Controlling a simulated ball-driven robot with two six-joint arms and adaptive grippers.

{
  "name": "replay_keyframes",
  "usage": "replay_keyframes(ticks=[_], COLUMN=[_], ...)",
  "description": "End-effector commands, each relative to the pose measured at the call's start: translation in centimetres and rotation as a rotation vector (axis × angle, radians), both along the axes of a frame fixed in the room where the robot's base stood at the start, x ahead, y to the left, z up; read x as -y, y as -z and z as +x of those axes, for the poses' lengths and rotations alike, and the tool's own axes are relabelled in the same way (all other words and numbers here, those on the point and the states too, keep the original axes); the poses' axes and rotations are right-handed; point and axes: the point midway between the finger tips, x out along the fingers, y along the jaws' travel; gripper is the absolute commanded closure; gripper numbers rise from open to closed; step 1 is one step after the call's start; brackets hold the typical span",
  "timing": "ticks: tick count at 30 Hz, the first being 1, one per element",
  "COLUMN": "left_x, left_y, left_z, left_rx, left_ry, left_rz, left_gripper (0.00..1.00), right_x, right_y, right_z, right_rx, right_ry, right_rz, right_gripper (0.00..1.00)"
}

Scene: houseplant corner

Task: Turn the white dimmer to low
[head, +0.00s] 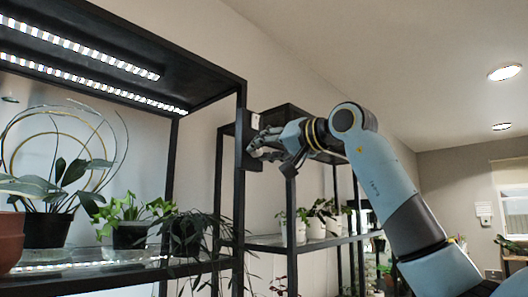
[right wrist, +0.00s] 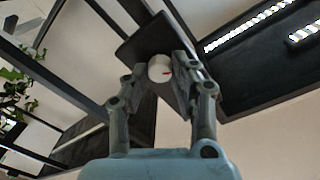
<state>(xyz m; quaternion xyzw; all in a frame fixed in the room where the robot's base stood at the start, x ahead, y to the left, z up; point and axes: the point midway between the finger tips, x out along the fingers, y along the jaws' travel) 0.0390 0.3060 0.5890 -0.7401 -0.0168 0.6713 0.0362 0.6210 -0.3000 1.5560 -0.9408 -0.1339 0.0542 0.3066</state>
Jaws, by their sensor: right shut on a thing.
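The white dimmer (right wrist: 159,68) is a round knob with a red mark on its face, which points to the right in the right wrist view. It sits on a dark plate (right wrist: 140,47) fixed to the black shelf frame. My right gripper (head: 257,149) is at this plate in the head view, with its fingers on either side of the knob and shut on it. In the head view the fingers hide the knob. My left gripper is not in view.
Bright light strips (head: 95,48) are lit under the shelf top (head: 190,66). More white pots (head: 315,228) stand on the rack behind. A black post (head: 239,190) runs below the plate.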

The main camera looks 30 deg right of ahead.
Motion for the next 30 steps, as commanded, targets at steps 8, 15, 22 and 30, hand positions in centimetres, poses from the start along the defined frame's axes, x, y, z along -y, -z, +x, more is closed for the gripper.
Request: replay_keyframes(ticks=[8,15,22,30], left_x=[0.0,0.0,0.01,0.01], left_y=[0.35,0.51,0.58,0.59], left_z=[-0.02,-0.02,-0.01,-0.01], left_rx=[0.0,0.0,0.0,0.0], left_ry=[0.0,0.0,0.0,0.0], left_rz=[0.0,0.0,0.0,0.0], left_gripper=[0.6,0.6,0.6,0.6], right_x=[-0.06,-0.08,-0.08,-0.08], right_y=[0.3,0.34,0.36,0.38], right_z=[0.03,0.03,0.03,0.04], right_rx=[0.07,0.113,0.135,0.141], right_ry=[-0.002,-0.002,-0.003,-0.003], right_rz=[-0.216,-0.346,-0.409,-0.428], right_gripper=[1.0,1.0,1.0,1.0])
